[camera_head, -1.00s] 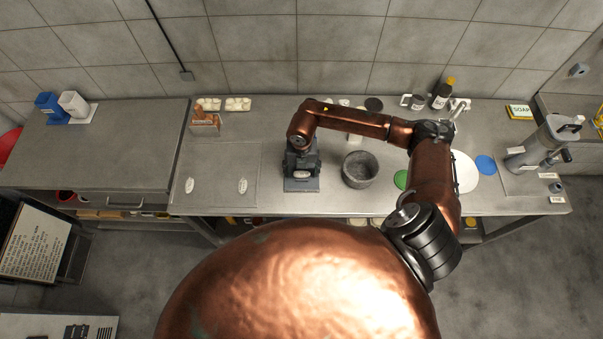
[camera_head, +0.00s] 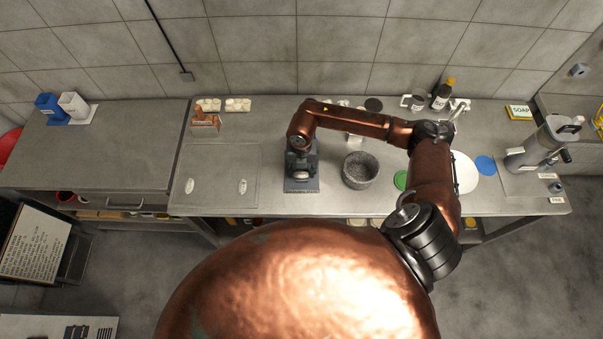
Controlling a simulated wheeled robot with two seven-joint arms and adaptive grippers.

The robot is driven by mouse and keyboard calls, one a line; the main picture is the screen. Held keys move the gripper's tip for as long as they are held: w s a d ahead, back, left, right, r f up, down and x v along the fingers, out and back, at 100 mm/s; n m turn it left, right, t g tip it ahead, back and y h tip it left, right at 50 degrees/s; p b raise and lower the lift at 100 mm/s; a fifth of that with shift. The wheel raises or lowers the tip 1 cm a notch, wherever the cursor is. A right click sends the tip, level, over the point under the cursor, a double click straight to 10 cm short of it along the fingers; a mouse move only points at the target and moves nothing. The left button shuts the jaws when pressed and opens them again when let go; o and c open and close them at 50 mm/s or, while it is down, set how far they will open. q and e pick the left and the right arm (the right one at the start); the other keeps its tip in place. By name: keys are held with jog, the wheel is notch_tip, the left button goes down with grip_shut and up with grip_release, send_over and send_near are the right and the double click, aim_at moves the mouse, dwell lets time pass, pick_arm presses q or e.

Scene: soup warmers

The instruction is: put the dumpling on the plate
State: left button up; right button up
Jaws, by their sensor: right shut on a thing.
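A small white dumpling (camera_head: 300,175) shows at the tip of my right gripper (camera_head: 301,170), which points down over the middle of the counter and is shut on it. A dark square piece (camera_head: 302,187) lies just below the fingers. I cannot tell whether the dumpling touches it. Two more white dumplings lie on a flat grey board to the left, one at its left side (camera_head: 189,185) and one near its right side (camera_head: 242,186). A white plate (camera_head: 466,172) is at the right, partly hidden behind my right arm. My left gripper is not in view.
A grey bowl (camera_head: 360,170) stands just right of my gripper. A green disc (camera_head: 400,180) and a blue disc (camera_head: 485,165) flank my arm. A dark bottle (camera_head: 442,95) and a mug stand at the back. White trays (camera_head: 238,104) are at the back left.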

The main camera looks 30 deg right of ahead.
aim_at(302, 172)
jog(key=shift+r+p, duration=0.5)
jog(key=shift+r, duration=0.3)
jog(key=shift+r+p, duration=1.05)
jog(key=shift+r, duration=0.55)
